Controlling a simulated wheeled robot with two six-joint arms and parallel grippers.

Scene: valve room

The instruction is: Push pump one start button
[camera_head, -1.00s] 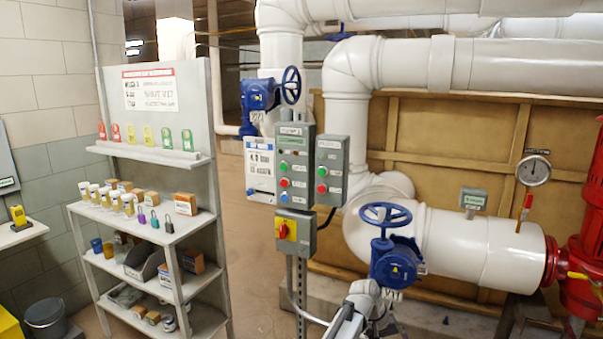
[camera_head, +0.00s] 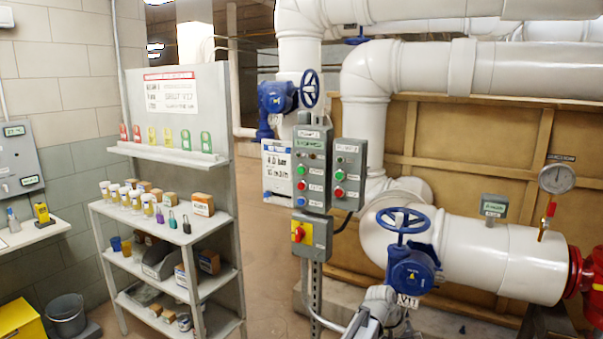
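A grey control box (camera_head: 313,158) on a metal post carries green, red and blue buttons; its green button (camera_head: 302,170) is above the red one (camera_head: 302,186). A second grey box (camera_head: 348,172) to its right has a green button (camera_head: 340,176) above a red one (camera_head: 339,191). The small labels are too blurred to read, so I cannot tell which box is pump one. A white and grey part of my arm, seemingly the right with its gripper (camera_head: 372,312), shows low in front of the blue valve, apart from the buttons. Its fingers are unclear. My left gripper is not in view.
A blue handwheel valve (camera_head: 411,262) stands to the right by white pipes (camera_head: 480,255). A shelf (camera_head: 185,235) with locks and cups stands left. Floor between shelf and post looks clear.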

